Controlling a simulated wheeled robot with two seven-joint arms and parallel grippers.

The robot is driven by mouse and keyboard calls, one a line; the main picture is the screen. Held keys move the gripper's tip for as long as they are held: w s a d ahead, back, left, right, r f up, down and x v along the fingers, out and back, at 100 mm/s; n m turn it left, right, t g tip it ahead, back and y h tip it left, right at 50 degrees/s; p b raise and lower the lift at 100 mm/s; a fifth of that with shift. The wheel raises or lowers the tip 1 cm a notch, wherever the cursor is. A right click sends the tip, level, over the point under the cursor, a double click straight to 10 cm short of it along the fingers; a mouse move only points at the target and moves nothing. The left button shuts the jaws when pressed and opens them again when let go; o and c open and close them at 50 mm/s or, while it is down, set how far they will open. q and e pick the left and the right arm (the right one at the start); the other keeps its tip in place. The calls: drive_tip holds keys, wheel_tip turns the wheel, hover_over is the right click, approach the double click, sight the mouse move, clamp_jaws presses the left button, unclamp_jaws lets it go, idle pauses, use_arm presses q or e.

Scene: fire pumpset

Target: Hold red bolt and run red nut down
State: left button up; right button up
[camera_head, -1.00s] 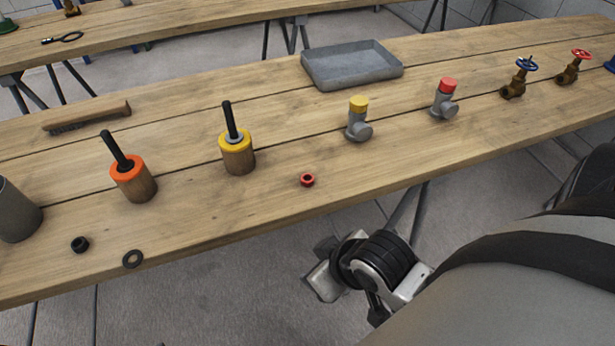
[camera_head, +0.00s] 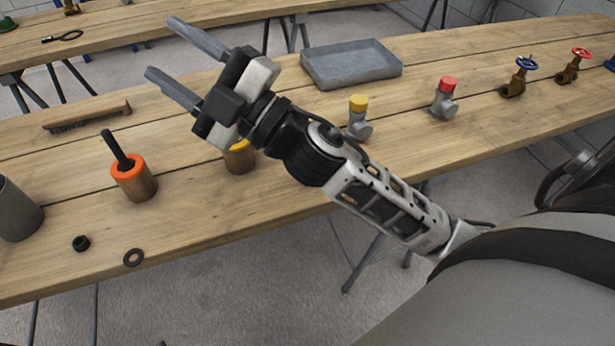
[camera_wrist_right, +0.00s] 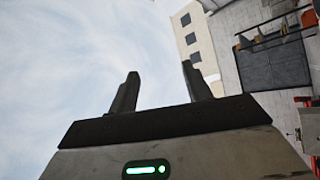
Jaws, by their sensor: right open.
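A black bolt (camera_head: 117,150) stands upright, leaning slightly, in a wooden block with an orange-red collar (camera_head: 129,168), left of centre on the bench. My right gripper (camera_head: 168,48) is raised above the bench, up and right of that bolt in the head view. Its two fingers are spread apart and point up-left. In the right wrist view the gripper (camera_wrist_right: 158,80) has nothing between its fingers. No red nut shows now; my right arm covers the spot where one lay. My left gripper is not in view.
A yellow-collared block (camera_head: 240,158) is partly hidden behind my right gripper. A black nut (camera_head: 81,243) and a washer (camera_head: 133,258) lie near the front edge. A brush (camera_head: 88,116), a grey tray (camera_head: 312,70), a yellow-capped fitting (camera_head: 358,104) and a red-capped fitting (camera_head: 446,86) stand farther back.

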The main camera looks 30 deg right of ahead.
drive_tip(key=s+a+n+g+y, duration=0.5)
drive_tip(key=a+n+g+y, duration=0.25)
drive_tip(key=n+g, duration=0.8)
wheel_tip(320, 180, down, 8)
drive_tip(key=d+n+g+h, duration=0.1)
drive_tip(key=n+g+h, duration=0.3)
drive_tip(key=n+h, duration=0.3)
drive_tip(key=w+d+f+h, duration=0.1)
drive_tip(key=d+f+h, duration=0.1)
drive_tip(key=d+h, duration=0.5)
drive_tip(key=w+d+f+m+h, duration=0.1)
drive_tip(key=d+h, duration=0.6)
drive_tip(key=d, duration=0.8)
drive_tip(key=shift+w+d+f, duration=0.3)
drive_tip(key=shift+w+f, duration=0.35)
drive_tip(key=shift+m, duration=0.25)
wheel_tip(320, 180, down, 11)
drive_tip(key=shift+r, duration=0.1)
